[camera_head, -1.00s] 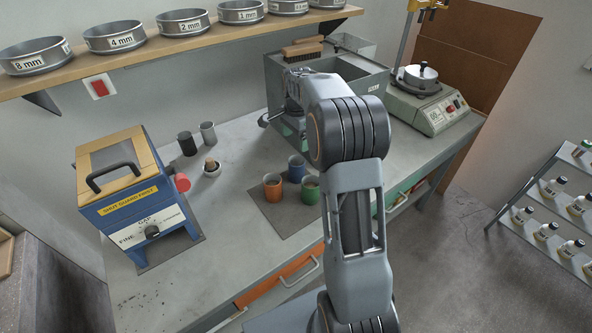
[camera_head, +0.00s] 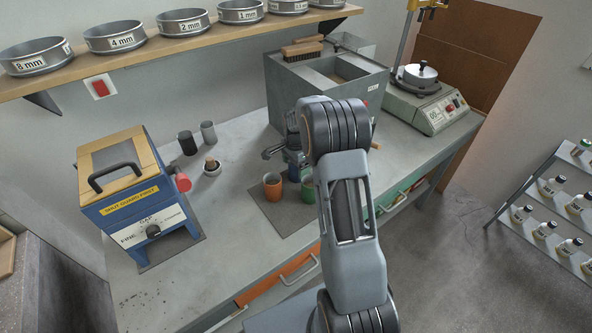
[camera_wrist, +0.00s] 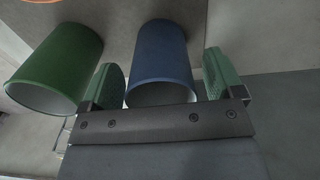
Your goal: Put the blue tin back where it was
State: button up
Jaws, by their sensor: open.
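The blue tin (camera_wrist: 162,60) stands between the two green finger pads of my gripper (camera_wrist: 163,82) in the wrist view, with gaps visible beside it. My gripper is open around it. In the head view the blue tin (camera_head: 296,168) is mostly hidden behind my gripper (camera_head: 282,152) and arm. The green tin (camera_wrist: 55,65) is just left of the left finger in the wrist view; in the head view the green tin (camera_head: 308,189) is partly covered by my arm. The orange tin (camera_head: 272,187) stands to its left, on the dark mat (camera_head: 285,217).
A grey box (camera_head: 345,95) with a brush on top stands behind my gripper. A blue grinder (camera_head: 140,195) is at left, with a black cup (camera_head: 187,143), a grey cup (camera_head: 208,132) and a mortar (camera_head: 211,168) nearby. Sieves line the shelf (camera_head: 180,45) above.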

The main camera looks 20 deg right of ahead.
jog(key=shift+f, duration=0.35)
jog(key=c, duration=1.1)
